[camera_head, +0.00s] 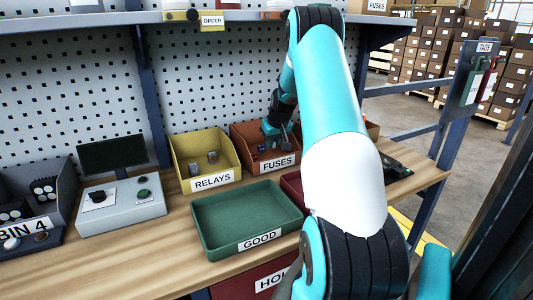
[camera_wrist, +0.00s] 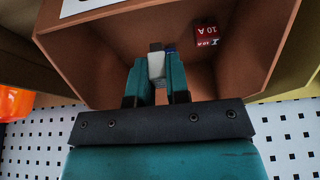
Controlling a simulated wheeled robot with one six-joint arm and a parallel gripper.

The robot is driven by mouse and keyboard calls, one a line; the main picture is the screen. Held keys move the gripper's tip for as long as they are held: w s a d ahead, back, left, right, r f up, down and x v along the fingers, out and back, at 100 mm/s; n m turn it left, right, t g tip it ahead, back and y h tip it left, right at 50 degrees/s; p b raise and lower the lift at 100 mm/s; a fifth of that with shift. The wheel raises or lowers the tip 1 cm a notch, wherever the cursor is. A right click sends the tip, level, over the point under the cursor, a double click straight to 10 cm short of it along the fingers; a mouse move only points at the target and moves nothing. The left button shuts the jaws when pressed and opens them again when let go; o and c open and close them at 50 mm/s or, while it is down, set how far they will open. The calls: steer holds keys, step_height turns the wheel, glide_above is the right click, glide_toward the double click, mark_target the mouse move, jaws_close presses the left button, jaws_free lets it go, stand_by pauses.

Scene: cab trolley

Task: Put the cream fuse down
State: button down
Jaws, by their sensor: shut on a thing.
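My gripper (camera_wrist: 157,80) is shut on the cream fuse (camera_wrist: 156,64), a pale block between the two teal fingers in the wrist view. The gripper is inside the orange-brown FUSES bin (camera_head: 245,136), whose wall also shows in the wrist view (camera_wrist: 100,60). I cannot tell whether the fuse touches the bin floor. A red fuse marked 10 A (camera_wrist: 205,37) lies in the bin to the right. A bit of something blue (camera_wrist: 170,49) shows just behind the fingers, mostly hidden. In the head view my arm hides part of the bin.
The yellow RELAYS bin (camera_head: 185,180) with small parts stands left of the FUSES bin. The empty green GOOD tray (camera_head: 215,243) lies in front, with a dark red tray (camera_head: 291,187) partly behind my arm. A grey control box (camera_head: 122,213) and BIN 4 (camera_head: 68,205) stand left.

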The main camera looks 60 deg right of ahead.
steer(key=shift+w+a+f+p, duration=0.1)
steer(key=shift+f+p, duration=0.15)
steer(key=shift+f, duration=1.15)
steer(key=shift+a+f+p, duration=0.1)
steer(key=shift+f+p, duration=0.1)
steer(key=shift+f, duration=1.2)
steer(key=shift+f, duration=0.1)
steer(key=c, duration=1.1)
jaws_free()
